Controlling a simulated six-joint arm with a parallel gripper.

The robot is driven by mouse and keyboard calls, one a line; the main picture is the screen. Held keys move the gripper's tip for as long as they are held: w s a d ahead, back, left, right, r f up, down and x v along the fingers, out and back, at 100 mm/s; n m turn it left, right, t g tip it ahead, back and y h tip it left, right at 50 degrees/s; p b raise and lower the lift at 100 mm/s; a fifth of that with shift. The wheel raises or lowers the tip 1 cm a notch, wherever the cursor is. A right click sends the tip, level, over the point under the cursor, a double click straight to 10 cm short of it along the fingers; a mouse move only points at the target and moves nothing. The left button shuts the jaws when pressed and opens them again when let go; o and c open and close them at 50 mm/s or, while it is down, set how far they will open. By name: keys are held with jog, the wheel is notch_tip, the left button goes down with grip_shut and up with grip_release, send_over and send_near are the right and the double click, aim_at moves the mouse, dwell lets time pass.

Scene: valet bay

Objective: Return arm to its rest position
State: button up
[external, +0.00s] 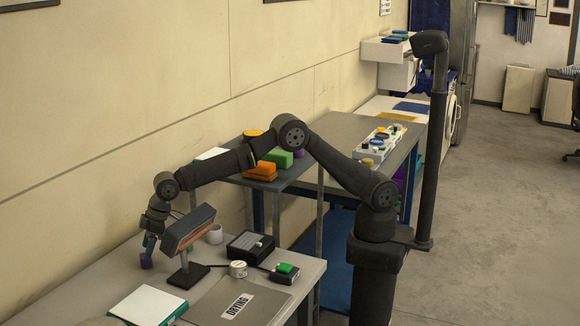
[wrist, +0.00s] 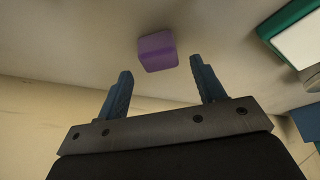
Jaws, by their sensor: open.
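My gripper (external: 149,246) hangs low at the left end of the arm, over the near desk by the wall. In the wrist view my gripper (wrist: 161,70) has its two blue fingers spread apart, with nothing held between them. A small purple block (external: 146,261) is just below the fingertips. In the wrist view the purple block (wrist: 157,52) lies just past the fingertips, roughly between them. I cannot tell the exact gap to it. The arm is stretched out from its base post on the right.
A lamp-like stand (external: 187,274) is close right of my gripper. A white cup (external: 215,234), black box (external: 250,247), grey mat (external: 237,301) and green-edged book (external: 147,306) occupy the desk. Orange (external: 261,171) and green blocks (external: 279,158) lie on a shelf beneath my arm.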

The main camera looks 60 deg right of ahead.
jog(key=v, duration=0.8)
jog(key=x, duration=1.1)
jog(key=shift+w+a+f, duration=0.1)
jog(key=shift+f, duration=0.25)
notch_tip(320, 180, up, 4)
jog(key=shift+r, duration=0.1)
jog(key=w+d+r, duration=0.3)
jog(key=d+r, duration=0.4)
jog(key=d, duration=0.4)
notch_tip(320, 180, up, 11)
jog(key=s, duration=0.7)
jog(key=s+a+r, duration=0.1)
jog(key=s, duration=0.6)
jog(key=s+a, duration=0.1)
jog(key=s, duration=0.6)
jog(key=shift+s+a+r, duration=0.2)
jog(key=shift+s, duration=0.05)
jog(key=shift+s+d+f, duration=0.1)
jog(key=shift+s, duration=0.55)
jog(key=shift+o, duration=0.3)
